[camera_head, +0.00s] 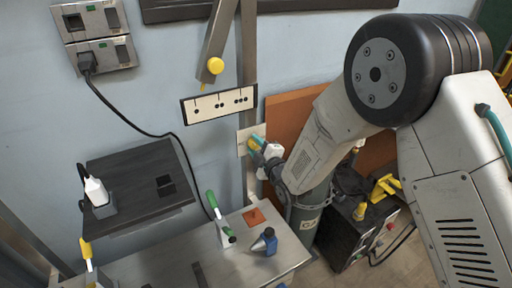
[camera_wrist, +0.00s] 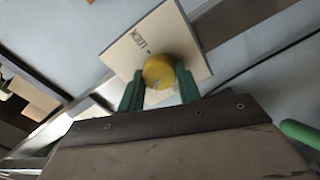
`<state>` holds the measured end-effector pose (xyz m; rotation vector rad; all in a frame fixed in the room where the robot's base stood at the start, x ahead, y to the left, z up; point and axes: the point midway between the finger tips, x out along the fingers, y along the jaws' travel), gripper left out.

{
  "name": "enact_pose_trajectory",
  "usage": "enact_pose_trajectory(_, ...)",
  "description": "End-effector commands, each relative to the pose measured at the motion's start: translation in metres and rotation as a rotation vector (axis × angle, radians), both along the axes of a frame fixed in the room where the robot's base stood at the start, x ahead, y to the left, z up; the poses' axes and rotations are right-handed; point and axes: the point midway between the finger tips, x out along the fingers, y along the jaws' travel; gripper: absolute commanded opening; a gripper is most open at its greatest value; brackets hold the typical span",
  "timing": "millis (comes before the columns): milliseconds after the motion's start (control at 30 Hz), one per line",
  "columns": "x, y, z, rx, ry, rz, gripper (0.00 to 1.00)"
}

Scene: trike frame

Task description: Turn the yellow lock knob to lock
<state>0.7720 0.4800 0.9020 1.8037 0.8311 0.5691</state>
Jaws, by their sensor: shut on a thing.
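The yellow lock knob (camera_wrist: 158,71) sits on a pale square plate (camera_wrist: 127,50) with dark lettering, which looks tilted in the wrist view. My gripper (camera_wrist: 158,88) has its two green fingers on either side of the knob, shut on it. In the head view the plate (camera_head: 243,140) is on the upright post, and my gripper (camera_head: 257,142) reaches it from the right. The knob is mostly hidden there by the fingers and wrist. I cannot tell how far the knob is turned.
A white panel with black dots (camera_head: 219,104) and a lever with a yellow knob (camera_head: 215,66) are above. A metal table (camera_head: 165,262) below holds a green-handled piece (camera_head: 220,220) and a blue piece (camera_head: 265,242). An orange-brown board (camera_head: 290,108) stands behind my arm.

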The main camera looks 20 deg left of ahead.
Motion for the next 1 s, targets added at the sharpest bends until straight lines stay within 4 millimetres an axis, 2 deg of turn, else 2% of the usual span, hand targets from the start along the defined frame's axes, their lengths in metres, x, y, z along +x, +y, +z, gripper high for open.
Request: enact_pose_trajectory(1000,0.0013,-0.0024,-0.0001,0.622,0.735,-0.002,0.11)
